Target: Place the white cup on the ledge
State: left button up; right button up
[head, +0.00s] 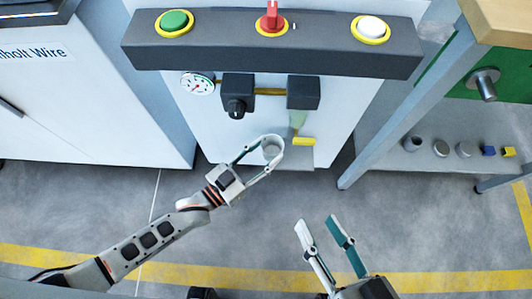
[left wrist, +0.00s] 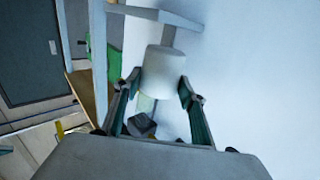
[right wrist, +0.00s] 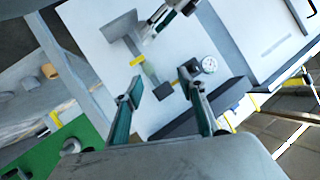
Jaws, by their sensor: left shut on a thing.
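The white cup (head: 271,148) is between the fingers of my left gripper (head: 272,143), which is shut on it. It also shows in the left wrist view (left wrist: 163,75), gripped between both fingertips. In the head view the cup overlaps the left part of a grey ledge (head: 300,158) low on the white machine front. I cannot tell whether the cup touches the ledge. My right gripper (head: 319,229) is open and empty, in front of the machine and right of the left gripper. In the right wrist view its fingers (right wrist: 162,88) are spread apart.
A yellow-tipped valve spout (head: 302,141) hangs just above the ledge. Black blocks (head: 303,92), a gauge (head: 198,84) and a dark button panel (head: 320,55) are higher up. On the right, a grey shelf (head: 385,155) holds several small parts. The floor in front is clear.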

aim_at(265, 158)
pick_arm(q)
jog(key=f+b, duration=0.1)
jog(key=f, duration=0.2)
jog(key=shift+s+f, duration=0.15)
jog(key=shift+s, duration=0.05)
jog(key=shift+w+r, duration=0.15)
jog(key=shift+r, duration=0.15)
jog(key=shift+f, duration=0.3)
jog(key=o, duration=1.1)
jog(key=shift+r, duration=0.1)
pick_arm(e)
jog(key=shift+s+a+f+m, duration=0.15)
jog(key=shift+s+a+m, duration=0.1)
jog(key=shift+a+m, duration=0.65)
jog(key=shift+d, duration=0.1)
pick_arm(q)
jog(key=shift+r, duration=0.2)
jog(key=shift+a, duration=0.25)
jog(key=p+v, duration=0.2)
jog(key=v, duration=0.9)
jog(key=shift+s, duration=0.35)
pick_arm(e)
jog(key=d+n, duration=0.1)
jog(key=w+d+n, duration=0.1)
jog(key=shift+d+n, duration=0.35)
jog(key=shift+n, duration=0.05)
